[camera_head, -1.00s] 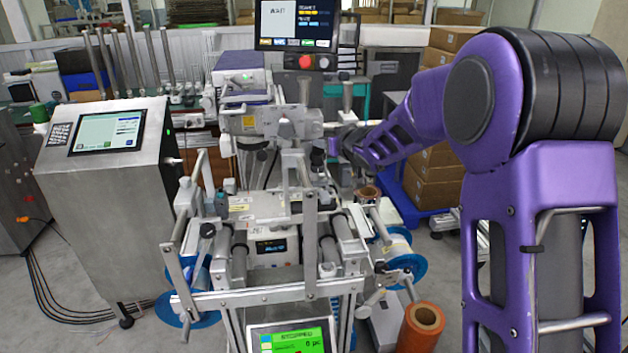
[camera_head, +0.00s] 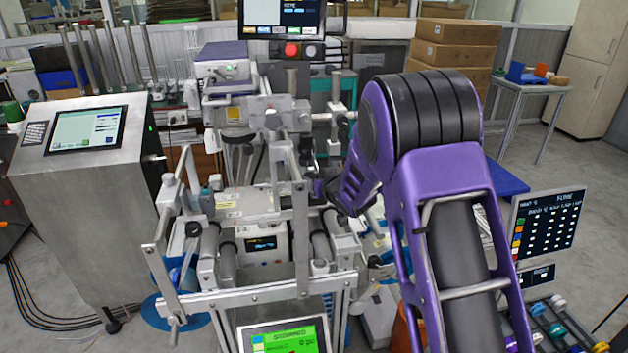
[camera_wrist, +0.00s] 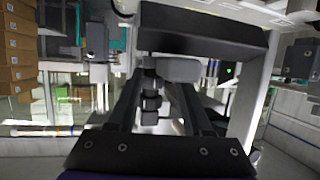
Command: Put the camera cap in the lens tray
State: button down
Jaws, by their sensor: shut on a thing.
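My gripper (camera_wrist: 162,85) shows in the wrist view, its two dark fingers reaching forward. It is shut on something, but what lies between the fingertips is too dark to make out. A pale grey block (camera_wrist: 180,69) shows near the fingertips; I cannot tell whether it is held or behind them. In the head view my purple arm reaches left to the metal machine (camera_head: 262,190), and the gripper end is largely hidden by its posts. I cannot pick out the camera cap or the lens tray with certainty in either view.
A steel console (camera_head: 95,190) stands left of the machine. On the right are a dark screen (camera_head: 546,226), a rack with coloured round ends (camera_head: 552,325) and a small table (camera_head: 545,87) with a blue container (camera_head: 518,72). Cardboard boxes (camera_head: 455,45) stand behind. Open floor lies at right.

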jog(key=shift+f, duration=0.1)
jog(key=shift+f, duration=0.15)
jog(key=shift+c, duration=1.6)
grip_release()
jog(key=shift+r, duration=0.3)
jog(key=v, duration=1.2)
